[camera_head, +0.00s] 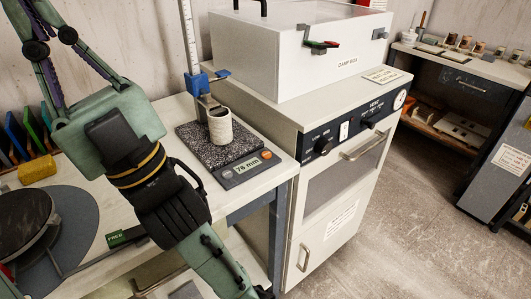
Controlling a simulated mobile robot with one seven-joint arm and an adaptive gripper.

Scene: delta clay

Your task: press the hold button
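A height gauge (208,140) with a speckled stone base stands on the worktop, with a pale ribbed clay cylinder (220,127) upright on it. Its grey front panel has a lit display (247,165) reading 76 mm. A small orange button (267,155) sits right of the display; any label on it is too small to read, so I cannot tell whether it is the hold button. My gripper (28,8) points to the upper left, well away from the panel. Its fingertips are cut off by the top edge, so its opening is unclear.
A white damp box (297,50) stands on a cabinet with knobs (350,130) right of the gauge. A round dark wheel (28,218), a yellow block (37,169) and coloured pieces (27,132) are at left. Floor (420,210) is clear at right.

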